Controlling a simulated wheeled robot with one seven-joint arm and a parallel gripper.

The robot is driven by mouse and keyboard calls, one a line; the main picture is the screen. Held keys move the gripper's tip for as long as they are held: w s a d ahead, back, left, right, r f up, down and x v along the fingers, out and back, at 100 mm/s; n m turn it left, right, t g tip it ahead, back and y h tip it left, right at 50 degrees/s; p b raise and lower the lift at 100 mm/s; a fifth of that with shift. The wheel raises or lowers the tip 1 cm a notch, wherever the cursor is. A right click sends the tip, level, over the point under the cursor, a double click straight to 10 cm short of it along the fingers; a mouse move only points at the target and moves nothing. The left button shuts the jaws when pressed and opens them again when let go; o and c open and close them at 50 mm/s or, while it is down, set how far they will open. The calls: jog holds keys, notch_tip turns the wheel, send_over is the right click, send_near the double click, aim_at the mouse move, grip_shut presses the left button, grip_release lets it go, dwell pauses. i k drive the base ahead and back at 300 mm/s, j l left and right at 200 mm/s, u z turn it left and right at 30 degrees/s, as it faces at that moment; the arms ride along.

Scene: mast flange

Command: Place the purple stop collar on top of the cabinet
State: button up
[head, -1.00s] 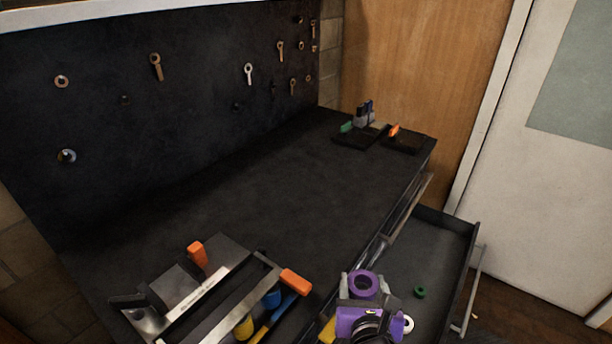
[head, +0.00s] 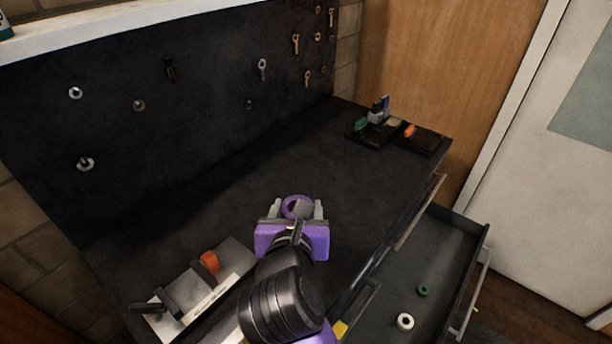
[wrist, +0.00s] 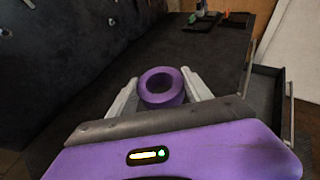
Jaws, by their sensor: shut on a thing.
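The purple stop collar (head: 298,205) is a thick ring held between the fingertips of my gripper (head: 298,211). In the wrist view the collar (wrist: 162,87) sits between the two pale fingers of my gripper (wrist: 162,91), with its hole facing up toward the camera. My gripper is shut on it, over the black cabinet top (head: 225,190). I cannot tell the exact height of the collar above the surface. The cabinet top (wrist: 115,75) also shows beneath it in the wrist view.
An open drawer (head: 440,255) at right holds a green ring (head: 423,289) and a white ring (head: 405,321). A tray (head: 425,141) with small items stands at the far end. A metal tool holder (head: 190,290) lies at front left. The middle top is clear.

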aim_at(307, 194)
jog(key=i+l, duration=0.1)
jog(key=i, duration=0.35)
jog(key=i+l, duration=0.1)
jog(key=i, duration=0.3)
